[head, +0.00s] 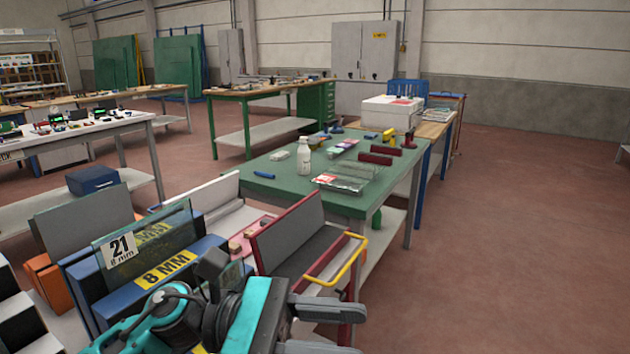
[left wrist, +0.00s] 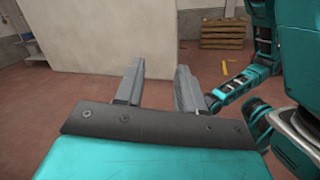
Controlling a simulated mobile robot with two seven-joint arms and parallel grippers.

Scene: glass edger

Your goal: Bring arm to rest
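My left gripper (head: 335,330) is at the bottom middle of the head view, its two grey fingers apart and pointing right. It also shows in the left wrist view (left wrist: 160,68), where the fingers are spread with nothing between them. In the head view it is in front of the rack holding glass panes, with the dark red-framed holder (head: 290,225) behind it. A teal arm of mine shows at the right of the left wrist view; its end is hidden behind a left finger. My right gripper is not visible.
A glass pane (head: 150,240) stands in a blue holder marked 8 MM (head: 165,269). A yellow handle (head: 340,260) is close behind the left gripper. A green table (head: 255,189) carries a white bottle (head: 303,157) and trays. Floor at the right is clear.

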